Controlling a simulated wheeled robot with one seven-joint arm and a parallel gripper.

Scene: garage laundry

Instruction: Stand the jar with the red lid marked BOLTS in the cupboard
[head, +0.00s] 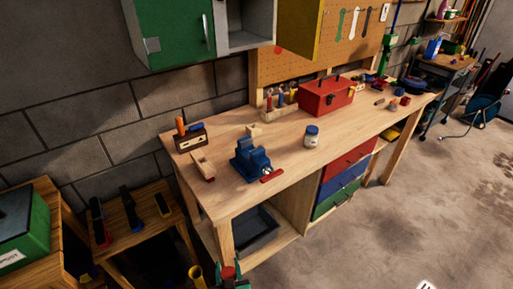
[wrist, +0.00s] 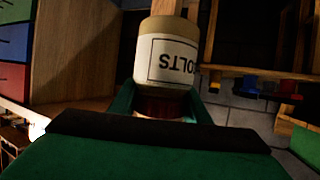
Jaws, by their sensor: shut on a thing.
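The jar marked BOLTS (wrist: 165,58) is in my gripper (wrist: 162,104). In the wrist view its pale body carries a white label with the lettering upside down. The dark red lid is between the green fingers. In the head view the red lid (head: 228,272) shows at the bottom edge, in front of the bench; the jar's body is hidden there. The cupboard (head: 172,30) hangs on the wall at the top. Its green left door is shut. The grey compartment (head: 238,40) beside it is open, with a yellow door (head: 302,28) swung out at its right.
A workbench (head: 225,190) stands below the cupboard. A low wooden stand (head: 145,235) is at the left. The floor (head: 400,220) right of the bench is clear.

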